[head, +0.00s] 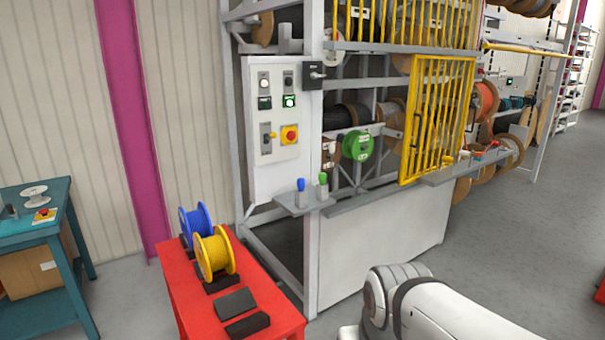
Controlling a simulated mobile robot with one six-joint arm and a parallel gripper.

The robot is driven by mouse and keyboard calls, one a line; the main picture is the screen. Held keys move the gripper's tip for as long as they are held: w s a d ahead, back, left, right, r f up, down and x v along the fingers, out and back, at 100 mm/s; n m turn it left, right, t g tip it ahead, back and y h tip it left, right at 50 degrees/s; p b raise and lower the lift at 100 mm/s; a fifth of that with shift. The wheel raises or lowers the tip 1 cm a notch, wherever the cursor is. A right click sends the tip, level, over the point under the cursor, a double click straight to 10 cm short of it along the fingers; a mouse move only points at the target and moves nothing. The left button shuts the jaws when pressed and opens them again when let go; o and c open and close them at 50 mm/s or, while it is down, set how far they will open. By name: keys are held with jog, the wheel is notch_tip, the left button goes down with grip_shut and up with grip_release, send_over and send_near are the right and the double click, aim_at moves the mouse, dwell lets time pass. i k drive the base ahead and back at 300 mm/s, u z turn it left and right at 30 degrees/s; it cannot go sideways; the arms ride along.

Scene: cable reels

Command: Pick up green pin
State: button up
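The green pin (323,179) stands upright on the small grey shelf (293,207) at the front corner of the rack, below the control panel. Its lower part looks like a grey metal body. A similar blue-topped pin (301,185) stands just left of it on the same shelf. A white and grey part of my arm shows at the bottom right, apart from the pins. My gripper is out of view.
A red table (184,297) holds blue (196,222) and yellow (214,252) reels and dark blocks. A yellow barred gate (438,118) hangs on the rack. A control panel (275,115) is above the shelf. A teal workbench (22,228) stands left.

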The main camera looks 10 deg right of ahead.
aim_at(323, 176)
jog(key=i, duration=0.8)
jog(key=z, duration=1.1)
jog(key=i, duration=1.85)
jog(key=u, duration=2)
